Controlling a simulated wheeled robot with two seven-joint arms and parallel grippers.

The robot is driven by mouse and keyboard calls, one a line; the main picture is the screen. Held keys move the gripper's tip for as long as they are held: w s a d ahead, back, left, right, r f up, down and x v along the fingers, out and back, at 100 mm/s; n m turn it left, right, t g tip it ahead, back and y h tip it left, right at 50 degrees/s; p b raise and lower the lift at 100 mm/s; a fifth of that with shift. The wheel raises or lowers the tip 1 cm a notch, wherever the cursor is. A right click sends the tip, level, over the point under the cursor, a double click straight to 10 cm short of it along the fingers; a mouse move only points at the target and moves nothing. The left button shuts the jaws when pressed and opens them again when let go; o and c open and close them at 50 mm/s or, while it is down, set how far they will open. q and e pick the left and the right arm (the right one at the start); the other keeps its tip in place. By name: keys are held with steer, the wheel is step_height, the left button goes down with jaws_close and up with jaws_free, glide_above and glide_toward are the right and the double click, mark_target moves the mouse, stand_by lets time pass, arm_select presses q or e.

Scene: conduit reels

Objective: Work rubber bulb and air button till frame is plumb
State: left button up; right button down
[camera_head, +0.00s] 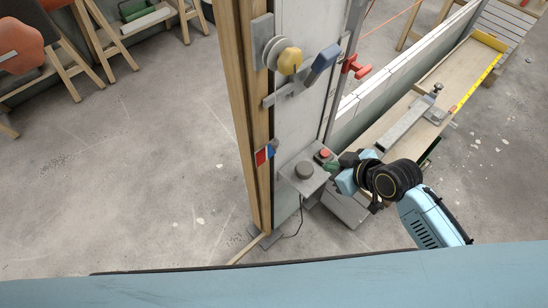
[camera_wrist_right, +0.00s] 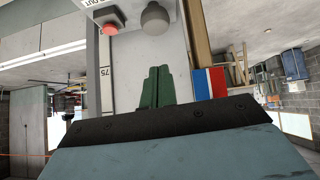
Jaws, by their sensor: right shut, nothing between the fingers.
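The upright frame (camera_head: 258,120) has a wooden post beside a pale panel, in the middle of the head view. A grey box low on it carries the dark grey rubber bulb (camera_head: 303,170) and the red air button (camera_head: 324,154). In the right wrist view the red button (camera_wrist_right: 109,28) and the round bulb (camera_wrist_right: 155,18) show at the top. My right gripper (camera_head: 334,164) is close beside the button in the head view. Its green fingers (camera_wrist_right: 157,86) are shut together and empty; contact with the button is not visible. My left gripper is out of view.
A long plank bench (camera_head: 462,68) stands right. Stools (camera_head: 95,45) stand far left. The floor (camera_head: 130,160) left of the frame is clear.

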mark_target(303, 165)
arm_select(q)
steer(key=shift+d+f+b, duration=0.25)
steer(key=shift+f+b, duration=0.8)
arm_select(e)
steer(key=shift+w+d+r+y, duration=0.3)
steer(key=shift+d+r+y, duration=0.1)
steer(key=shift+d+r, duration=0.4)
steer(key=shift+f, duration=0.1)
